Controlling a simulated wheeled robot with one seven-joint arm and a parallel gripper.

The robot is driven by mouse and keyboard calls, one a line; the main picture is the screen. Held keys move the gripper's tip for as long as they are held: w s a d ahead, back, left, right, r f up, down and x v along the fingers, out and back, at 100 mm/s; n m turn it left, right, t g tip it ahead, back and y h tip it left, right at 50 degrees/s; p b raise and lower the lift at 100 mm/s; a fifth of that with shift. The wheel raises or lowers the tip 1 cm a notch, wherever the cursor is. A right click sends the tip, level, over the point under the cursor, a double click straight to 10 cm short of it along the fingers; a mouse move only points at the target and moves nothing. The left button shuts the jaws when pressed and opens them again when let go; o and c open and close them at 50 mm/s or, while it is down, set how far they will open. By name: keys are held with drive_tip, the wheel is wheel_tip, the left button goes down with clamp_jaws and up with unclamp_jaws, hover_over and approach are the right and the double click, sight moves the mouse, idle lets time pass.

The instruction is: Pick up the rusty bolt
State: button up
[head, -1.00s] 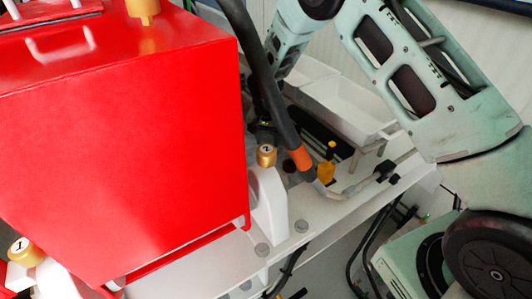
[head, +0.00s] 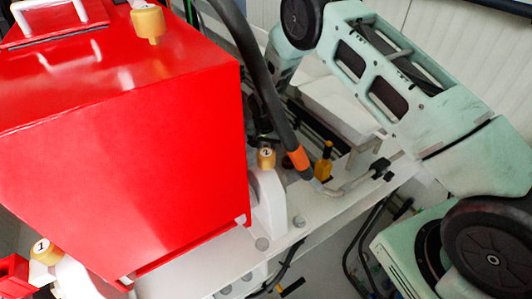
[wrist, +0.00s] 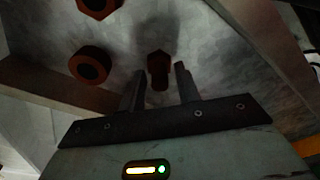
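The rusty bolt (wrist: 158,66) is a dark reddish-brown piece with a wider head and a short shank, lying on a grey metal surface in the wrist view. My gripper (wrist: 160,80) is open, with one finger on each side of the bolt's shank. Gaps show between the fingers and the bolt; I cannot tell how far the fingertips are above the surface. In the head view the bolt and my gripper are hidden behind the machinery; only my pale green arm shows at the right.
Two rusty nut-like pieces (wrist: 90,66) lie to the left in the wrist view. A brown beam (wrist: 60,85) runs beside them and a light wall (wrist: 270,40) rises at the right. In the head view stand a red housing (head: 130,150), a black hose (head: 255,70) and a white ledge (head: 320,210).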

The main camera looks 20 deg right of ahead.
clamp_jaws()
drive_tip(key=shift+r, duration=0.15)
